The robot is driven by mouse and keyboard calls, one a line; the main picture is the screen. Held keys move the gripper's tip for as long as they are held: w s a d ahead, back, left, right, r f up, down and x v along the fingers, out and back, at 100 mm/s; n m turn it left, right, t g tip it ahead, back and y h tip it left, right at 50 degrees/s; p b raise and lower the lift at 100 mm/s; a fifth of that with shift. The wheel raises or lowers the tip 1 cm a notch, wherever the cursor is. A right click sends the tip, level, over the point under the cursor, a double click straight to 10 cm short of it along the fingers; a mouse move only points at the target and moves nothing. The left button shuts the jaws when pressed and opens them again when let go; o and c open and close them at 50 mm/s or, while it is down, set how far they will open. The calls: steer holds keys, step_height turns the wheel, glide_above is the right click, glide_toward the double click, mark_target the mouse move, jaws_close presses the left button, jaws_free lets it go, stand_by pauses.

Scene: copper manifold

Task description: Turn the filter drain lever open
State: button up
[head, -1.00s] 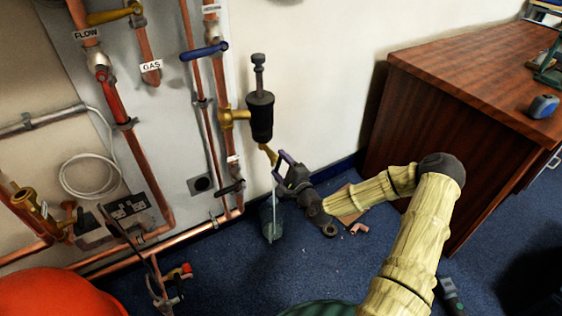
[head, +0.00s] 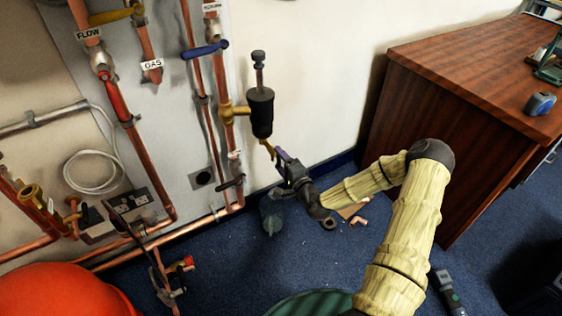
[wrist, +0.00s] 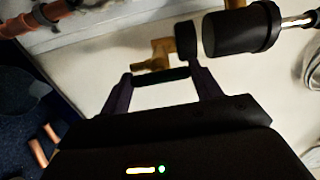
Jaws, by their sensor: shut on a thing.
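The filter is a black cylinder (head: 261,112) on a brass side fitting by the wall. Its brass drain outlet (head: 268,148) hangs just below it; it also shows in the wrist view (wrist: 160,55). My gripper (head: 281,155) is close below and right of the outlet. In the wrist view, a short dark bar (wrist: 161,76) lies between my fingertips (wrist: 160,80), right against the brass outlet. I take it for the drain lever, with my gripper shut on it. The lever's exact angle is hard to tell, as my gripper partly covers it in the head view.
A grey jar (head: 272,214) stands on the blue floor under the filter. Copper pipes and a blue lever (head: 205,49) are to the left. A wooden desk (head: 440,125) is at right. Copper scraps (head: 359,220) lie on the floor.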

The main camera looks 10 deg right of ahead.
steer(key=o, duration=1)
steer(key=p+v, duration=0.4)
steer(key=v, duration=1.3)
steer(key=shift+s+d+p, duration=0.1)
steer(key=shift+s+p, duration=0.1)
steer(key=shift+p, duration=0.1)
